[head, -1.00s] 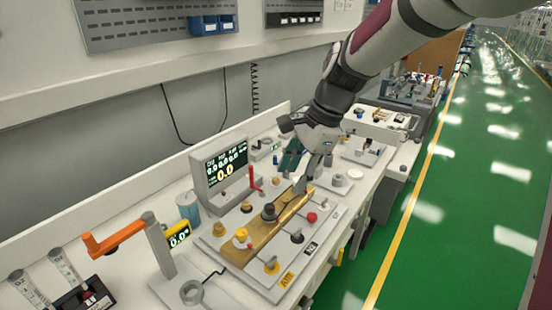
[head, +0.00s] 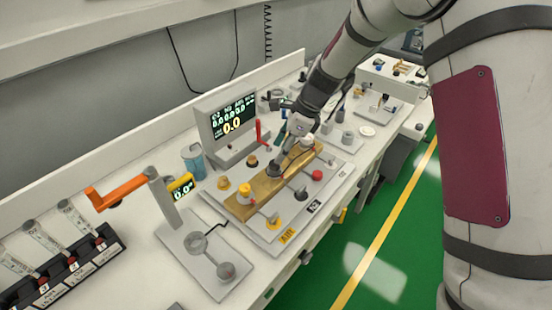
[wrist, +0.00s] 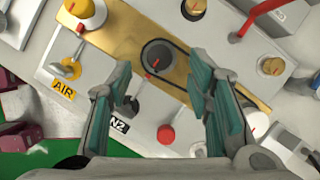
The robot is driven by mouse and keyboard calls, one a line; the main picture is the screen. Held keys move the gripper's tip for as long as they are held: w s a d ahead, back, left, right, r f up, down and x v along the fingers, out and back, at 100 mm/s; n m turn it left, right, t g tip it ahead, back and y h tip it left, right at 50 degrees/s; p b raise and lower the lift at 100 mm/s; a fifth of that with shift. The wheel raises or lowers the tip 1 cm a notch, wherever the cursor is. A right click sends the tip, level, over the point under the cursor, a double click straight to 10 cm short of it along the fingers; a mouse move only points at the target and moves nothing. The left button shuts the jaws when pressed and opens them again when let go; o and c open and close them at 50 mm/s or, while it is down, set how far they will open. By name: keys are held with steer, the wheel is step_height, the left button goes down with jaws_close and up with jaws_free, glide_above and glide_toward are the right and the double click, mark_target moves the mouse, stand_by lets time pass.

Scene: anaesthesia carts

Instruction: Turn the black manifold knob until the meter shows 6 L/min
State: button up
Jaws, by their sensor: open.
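The black manifold knob (wrist: 158,55) is a round dark knob with a red mark, on a gold manifold block (wrist: 185,78). In the head view the knob (head: 274,170) sits mid-block, partly close behind my gripper. My gripper (wrist: 165,80) is open, its teal-padded fingers spread apart. In the wrist view the knob appears just beyond the gap between the fingertips; I cannot tell whether they touch it. In the head view my gripper (head: 292,142) is over the block beside the knob.
A yellow knob (head: 244,193) and a red knob (head: 317,174) stand near the block. A red lever (head: 258,132) rises by the meter. An orange-armed stand (head: 125,188) and a small yellow display (head: 181,187) are to the left.

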mark_target(275, 165)
steer(key=shift+x, duration=2.5)
jaws_close()
